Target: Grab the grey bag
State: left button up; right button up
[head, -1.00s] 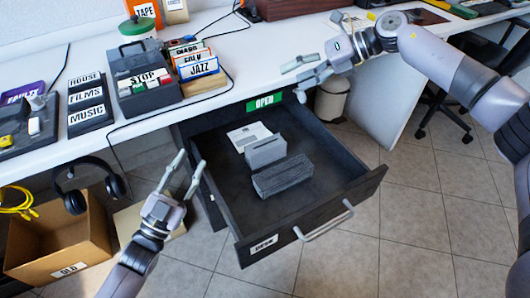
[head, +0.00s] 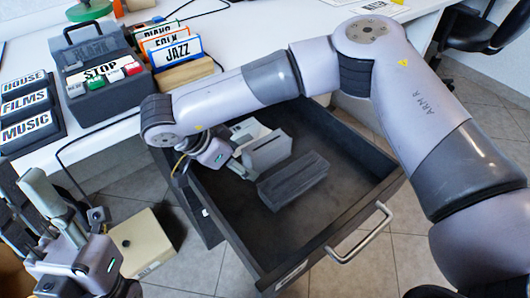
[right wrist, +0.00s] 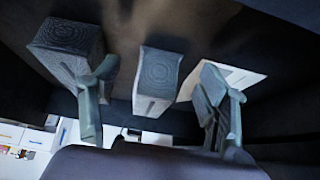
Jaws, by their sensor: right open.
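Two grey block-shaped things lie in the open drawer (head: 345,215); I cannot tell for sure which one is the bag. The lighter grey one (head: 268,151) has a slot in its side, and the darker grey one (head: 295,181) lies to its right. My right gripper (head: 240,160) is open and inside the drawer, at the left end of the lighter one. In the right wrist view the fingers stand apart on either side of the middle grey block (right wrist: 160,70); contact is unclear. My left gripper (head: 65,200) is empty and looks open at the lower left.
A white card (head: 246,128) lies in the drawer behind the grey things. The drawer's front and handle (head: 358,235) stick out over the tiled floor. The desk above holds label blocks and a dark case (head: 98,62). A beige box (head: 140,243) stands below left.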

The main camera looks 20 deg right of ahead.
aim_at(264, 145)
jog(key=w+d, duration=0.1)
jog(key=d, duration=0.1)
jog(key=d+b, duration=0.1)
jog(key=d, duration=0.1)
jog(key=w+d, duration=0.1)
jog(key=d, duration=0.2)
jog(key=shift+w+f+b, duration=0.1)
jog(key=shift+w+b, duration=0.2)
jog(key=shift+w+d+f+b, duration=0.1)
jog(key=shift+d+f+b, duration=0.2)
jog(key=shift+f+b, duration=0.15)
jog(key=c, duration=1.4)
